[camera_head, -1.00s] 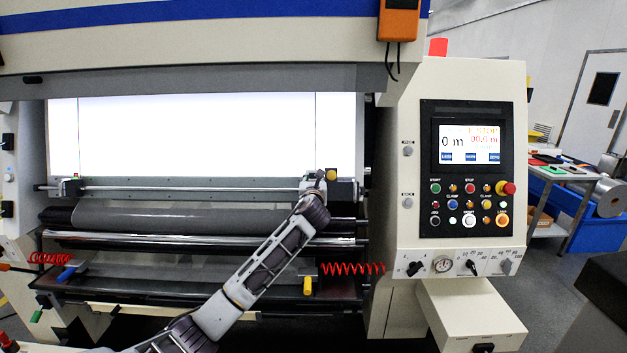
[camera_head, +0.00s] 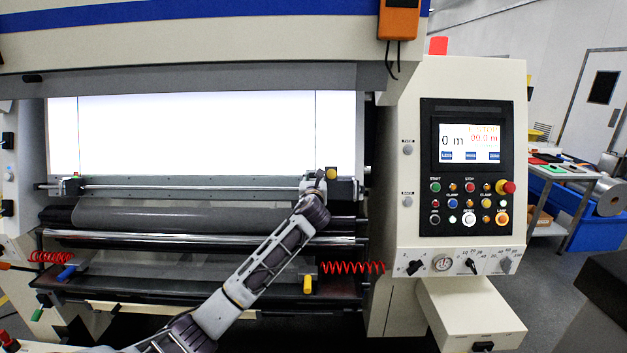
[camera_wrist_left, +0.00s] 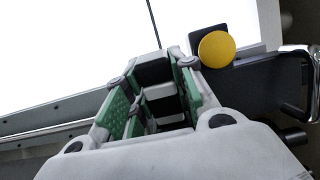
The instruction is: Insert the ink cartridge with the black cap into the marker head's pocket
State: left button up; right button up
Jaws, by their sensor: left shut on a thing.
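My left gripper (camera_head: 316,178) is at the right end of the rail, in front of the bright panel. In the left wrist view its green-padded fingers (camera_wrist_left: 153,97) are shut on the ink cartridge (camera_wrist_left: 160,91), which shows as a pale body with black parts between the pads. A black block (camera_wrist_left: 155,69), which looks like its cap, shows at the far end. The dark marker head (camera_head: 345,190) with a yellow knob (camera_wrist_left: 217,49) is just right of the gripper. Its pocket cannot be made out, nor whether the cartridge touches it. My right gripper is out of view.
A metal rail (camera_head: 200,188) runs below the bright panel (camera_head: 200,135), with a small carriage (camera_head: 70,187) at its left end. A grey roller (camera_head: 190,216) lies below. The control panel (camera_head: 466,165) stands to the right. A red coiled hose (camera_head: 352,268) hangs below the marker head.

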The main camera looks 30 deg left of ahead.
pick_arm(q)
jog(key=shift+f, duration=1.05)
dwell(1.2)
jog(key=o, duration=1.1)
jog(key=shift+s+a+f, duration=0.1)
jog(key=shift+d+f, duration=0.1)
jog(key=shift+d, duration=0.1)
jog(key=shift+s+d, duration=0.1)
jog(key=shift+s+d+f, duration=0.1)
jog(key=shift+s+d, duration=0.35)
jog(key=shift+s, duration=0.15)
jog(key=v, duration=1)
jog(key=shift+s+a+r, duration=0.15)
jog(key=shift+a+r, duration=0.1)
jog(key=shift+r, duration=0.05)
